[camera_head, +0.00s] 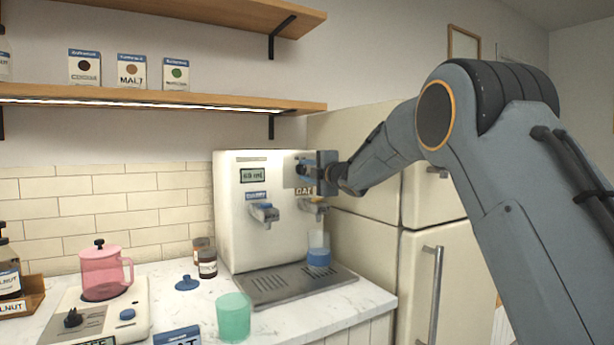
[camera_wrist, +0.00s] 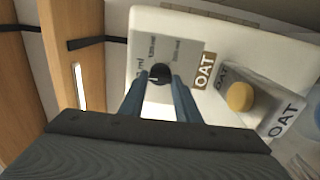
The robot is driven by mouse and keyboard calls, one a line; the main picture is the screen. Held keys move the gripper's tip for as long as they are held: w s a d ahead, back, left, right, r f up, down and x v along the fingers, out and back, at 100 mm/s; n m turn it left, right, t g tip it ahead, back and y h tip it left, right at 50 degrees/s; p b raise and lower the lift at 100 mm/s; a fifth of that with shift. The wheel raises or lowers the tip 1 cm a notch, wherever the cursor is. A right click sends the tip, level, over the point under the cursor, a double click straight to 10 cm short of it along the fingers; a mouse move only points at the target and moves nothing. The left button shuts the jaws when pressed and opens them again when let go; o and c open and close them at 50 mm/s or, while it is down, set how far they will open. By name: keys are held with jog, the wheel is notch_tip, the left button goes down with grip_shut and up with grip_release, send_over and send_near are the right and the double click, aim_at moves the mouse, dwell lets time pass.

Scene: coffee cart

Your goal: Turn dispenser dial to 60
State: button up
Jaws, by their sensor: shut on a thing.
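The white milk dispenser (camera_head: 240,220) stands on the counter, with a small display (camera_head: 252,175) and two spouts. Its dark round dial (camera_wrist: 160,70) sits on a grey panel (camera_wrist: 180,52) with ml markings too small to read surely; the pointer's setting cannot be told. My gripper (camera_wrist: 160,80) is shut on the dial, one finger on each side, and hides part of it. In the head view my gripper (camera_head: 308,172) reaches the dispenser's upper right front from the right and covers the dial. The OAT label (camera_wrist: 204,71) and the oat spout's yellow knob (camera_wrist: 240,97) are beside the panel.
A clear cup with a blue lower part (camera_head: 319,257) stands on the drip tray (camera_head: 270,288) below the oat spout. A green cup (camera_head: 233,318), blue lid (camera_head: 187,283) and pink pitcher (camera_head: 103,272) are left. A fridge (camera_head: 435,255) is right; a shelf (camera_head: 150,97) hangs above.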

dwell(0.3)
jog(key=o, duration=1)
jog(key=shift+o, duration=0.2)
jog(key=b+v, duration=0.1)
jog(key=v, duration=0.6)
jog(key=shift+s+d+b, duration=0.25)
jog(key=shift+s+b, duration=0.05)
jog(key=shift+s, duration=0.05)
